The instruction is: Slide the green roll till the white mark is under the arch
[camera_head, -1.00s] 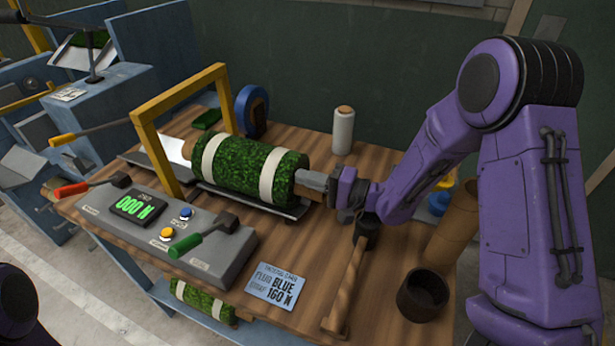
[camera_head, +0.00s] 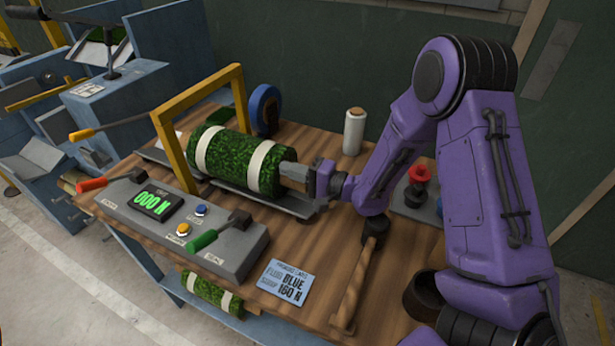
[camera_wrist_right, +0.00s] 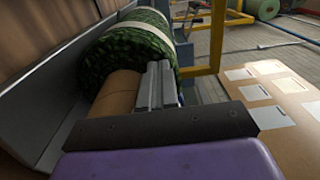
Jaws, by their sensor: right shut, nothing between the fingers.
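The green turf roll (camera_head: 235,160) lies in a grey cradle on the bench, with two white bands around it. The left white band (camera_head: 207,149) stands just right of the yellow arch (camera_head: 172,152); the right white band (camera_head: 262,167) is near the roll's right end. My right gripper (camera_head: 294,172) is shut and empty at that right end. In the right wrist view its fingers (camera_wrist_right: 160,85) are together beside the tan core (camera_wrist_right: 118,92), pointing at the roll (camera_wrist_right: 128,48). Whether the fingertips touch the roll is hidden. My left gripper is out of view.
A grey console (camera_head: 180,225) with a lit display, buttons and levers stands in front of the roll. A blue tape ring (camera_head: 265,110) and a white spool (camera_head: 354,132) stand behind it. A blue card (camera_head: 285,282) lies on the bench front. A wooden bar (camera_head: 358,285) is at right.

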